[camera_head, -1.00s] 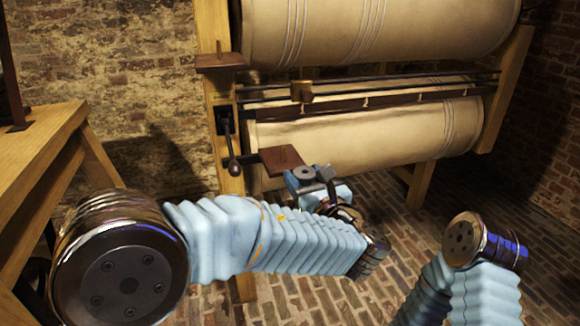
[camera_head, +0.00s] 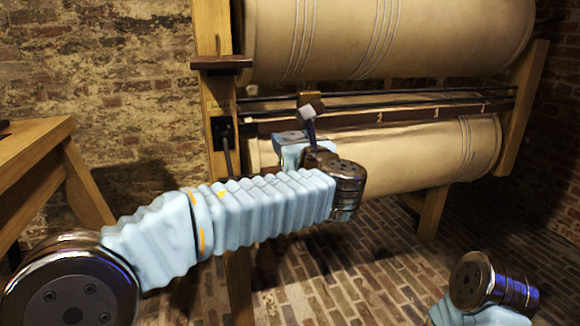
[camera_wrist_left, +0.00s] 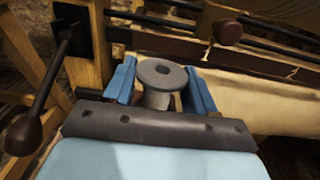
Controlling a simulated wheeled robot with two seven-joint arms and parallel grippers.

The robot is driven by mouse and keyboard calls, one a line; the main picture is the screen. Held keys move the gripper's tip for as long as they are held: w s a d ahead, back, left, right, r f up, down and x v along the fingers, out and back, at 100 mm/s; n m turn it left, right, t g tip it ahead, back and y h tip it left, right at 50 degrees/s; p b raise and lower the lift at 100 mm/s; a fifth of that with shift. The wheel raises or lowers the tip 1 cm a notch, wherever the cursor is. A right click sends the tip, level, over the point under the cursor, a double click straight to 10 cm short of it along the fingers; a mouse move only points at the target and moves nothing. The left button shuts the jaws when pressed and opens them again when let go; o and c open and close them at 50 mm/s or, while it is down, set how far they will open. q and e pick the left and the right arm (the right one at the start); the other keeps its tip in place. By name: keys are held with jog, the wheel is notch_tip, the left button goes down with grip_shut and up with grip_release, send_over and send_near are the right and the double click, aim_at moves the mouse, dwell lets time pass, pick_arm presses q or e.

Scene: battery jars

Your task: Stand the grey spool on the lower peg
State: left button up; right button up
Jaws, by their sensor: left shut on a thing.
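The grey spool (camera_wrist_left: 157,82) shows in the left wrist view, upright, with its round flange and centre hole facing up. My left gripper (camera_wrist_left: 160,92) is shut on it, with one blue finger on each side. In the head view my left gripper (camera_head: 292,146) is in front of the lower cream roller, left of the picture's middle. The spool cannot be made out clearly there. My right gripper is out of view; only part of my right arm shows at lower right.
An upper brown plate (camera_head: 221,63) juts from the wooden post (camera_head: 213,28). A crank with a brown knob (camera_wrist_left: 24,134) hangs beside the post. Black rails with a brass block (camera_head: 311,101) run between two cream rollers (camera_head: 428,152). A wooden table (camera_head: 35,150) stands left.

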pick_arm(q)
jog(key=shift+w+a+f, duration=0.1)
jog(key=shift+w+f, duration=0.2)
jog(key=shift+f, duration=0.15)
jog(key=f, duration=0.1)
jog(key=f+b, duration=0.1)
jog(key=f, duration=0.2)
jog(key=shift+w+a, duration=0.15)
jog(key=shift+w, duration=0.1)
jog(key=shift+r, duration=0.15)
jog(key=o, duration=1)
jog(key=shift+o, duration=0.2)
